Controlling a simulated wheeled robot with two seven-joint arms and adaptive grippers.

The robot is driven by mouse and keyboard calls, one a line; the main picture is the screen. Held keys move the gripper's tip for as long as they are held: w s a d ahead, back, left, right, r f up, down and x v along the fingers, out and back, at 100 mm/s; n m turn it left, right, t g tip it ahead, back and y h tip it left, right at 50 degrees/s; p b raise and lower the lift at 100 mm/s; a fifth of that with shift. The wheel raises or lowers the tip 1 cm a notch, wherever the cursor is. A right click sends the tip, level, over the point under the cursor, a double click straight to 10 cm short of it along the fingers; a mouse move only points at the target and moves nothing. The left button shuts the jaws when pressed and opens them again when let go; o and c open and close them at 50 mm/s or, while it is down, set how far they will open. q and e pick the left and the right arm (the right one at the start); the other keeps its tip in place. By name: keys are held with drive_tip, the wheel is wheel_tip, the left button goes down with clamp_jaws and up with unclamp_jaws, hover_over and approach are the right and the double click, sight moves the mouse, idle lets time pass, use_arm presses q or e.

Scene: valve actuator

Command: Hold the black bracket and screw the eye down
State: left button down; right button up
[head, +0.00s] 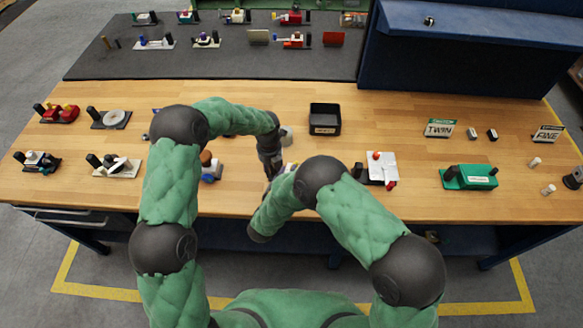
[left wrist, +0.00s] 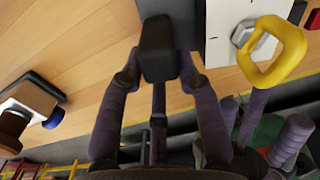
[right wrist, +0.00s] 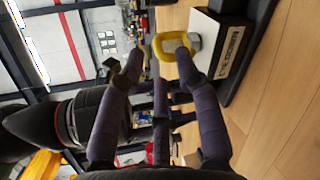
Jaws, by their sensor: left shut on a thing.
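The black bracket (left wrist: 157,48) is upright in the left wrist view, next to a white block (left wrist: 219,20). My left gripper (left wrist: 158,72) is shut on the bracket, one finger on each side; in the head view it (head: 271,162) is near the table's front edge. The yellow eye (left wrist: 275,48) is a ring by a grey nut on the white block. My right gripper (right wrist: 160,68) is open, its fingertips apart at either side of the eye (right wrist: 158,47) in the right wrist view. Whether they touch it, I cannot tell. My right arm hides most of this in the head view.
A black tray (head: 325,119) stands behind my grippers. A white-plated assembly (head: 381,167) and a green block (head: 469,177) are to the right. An orange-topped part (head: 209,165) is left of my left gripper.

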drive_tip(key=shift+x, duration=1.6)
clamp_jaws()
drive_tip(key=shift+f, duration=0.1)
drive_tip(key=shift+a+m+g+h, duration=0.2)
drive_tip(key=shift+m+g+h, duration=0.2)
drive_tip(key=shift+m+h, duration=0.45)
